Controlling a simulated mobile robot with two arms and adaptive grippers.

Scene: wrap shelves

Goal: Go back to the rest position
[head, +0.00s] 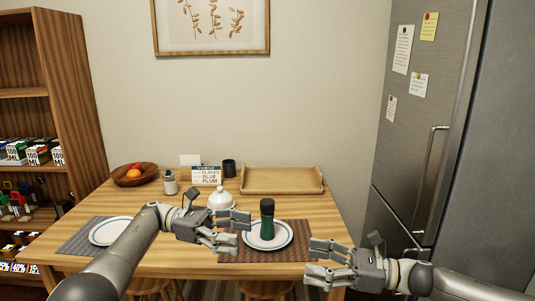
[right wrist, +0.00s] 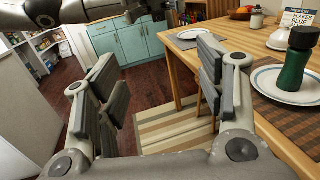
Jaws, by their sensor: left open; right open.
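My left gripper (head: 226,229) is open over the table, just left of a white plate with a blue rim (head: 282,238). A dark green bottle or grinder with a black top (head: 267,221) stands upright on that plate. It also shows in the right wrist view (right wrist: 292,72). My right gripper (head: 325,263) is open and empty at the table's front right edge. In the right wrist view its spread fingers (right wrist: 165,100) have the floor behind them, with the plate and bottle to their right. I see nothing held in either gripper.
The wooden table (head: 320,208) carries a tray (head: 282,192), a fruit bowl (head: 122,179), a sign (head: 206,176), a dark mug (head: 229,167), a white lidded dish (head: 221,202) and another plate (head: 108,232). A shelf (head: 75,90) stands left, a fridge (head: 425,130) right.

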